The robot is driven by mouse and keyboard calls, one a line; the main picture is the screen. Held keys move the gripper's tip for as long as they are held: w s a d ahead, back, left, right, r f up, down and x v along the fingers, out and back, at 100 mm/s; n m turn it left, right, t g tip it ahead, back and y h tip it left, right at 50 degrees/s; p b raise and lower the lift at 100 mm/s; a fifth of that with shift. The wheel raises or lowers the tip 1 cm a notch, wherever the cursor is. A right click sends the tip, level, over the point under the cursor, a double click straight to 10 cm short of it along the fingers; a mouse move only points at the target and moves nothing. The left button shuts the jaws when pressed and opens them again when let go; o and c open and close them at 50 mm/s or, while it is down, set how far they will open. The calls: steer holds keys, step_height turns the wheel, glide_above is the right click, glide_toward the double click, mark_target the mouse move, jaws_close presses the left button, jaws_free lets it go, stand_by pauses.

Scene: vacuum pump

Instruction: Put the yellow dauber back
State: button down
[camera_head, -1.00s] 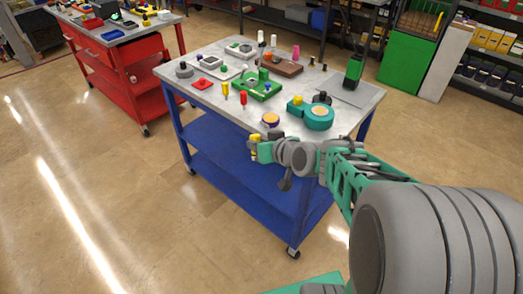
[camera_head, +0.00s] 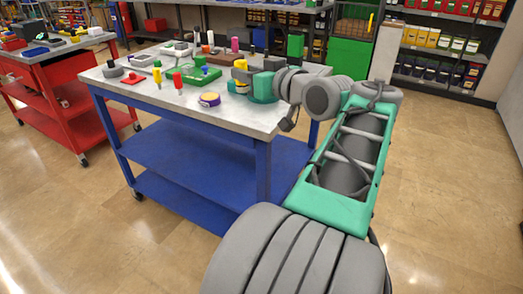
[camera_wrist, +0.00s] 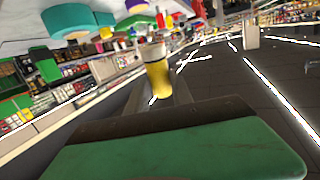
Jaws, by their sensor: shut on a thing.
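In the wrist view, a yellow dauber (camera_wrist: 158,80) with a dark band and a pale top sits between the fingers of my gripper (camera_wrist: 161,94). In the head view, my gripper (camera_head: 242,73) is over the right part of the tabletop (camera_head: 190,112), close to a teal cylinder (camera_head: 264,91). A small yellow part of the dauber (camera_head: 241,64) shows there. My gripper is shut on the dauber. The dauber's lower contact with the fingers is partly hidden.
A red cart (camera_head: 62,100) stands at left. The table's front edge looks clear.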

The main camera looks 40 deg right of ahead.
steer(key=s+d+f+t+h+b, duration=0.1)
steer(key=s+d+f+t+b, duration=0.15)
steer(key=s+b, duration=0.4)
steer(key=shift+g, duration=0.45)
steer(key=w+d+f, duration=0.2)
steer(key=w+f, duration=0.1)
steer(key=w+d+f+b, duration=0.1)
steer(key=w+d+f, duration=0.2)
steer(key=w, duration=0.1)
steer(key=w+d+f+b, duration=0.1)
steer(key=w+d+f, duration=0.1)
steer(key=w, duration=0.2)
steer(key=shift+d+f, duration=0.4)
steer(key=shift+f+b, duration=0.45)
steer(key=shift+f, duration=0.95)
steer(key=shift+f+b, duration=0.3)
steer(key=shift+b, duration=0.05)
steer(key=c, duration=1.1)
jaws_free()
steer(key=shift+r, duration=0.1)
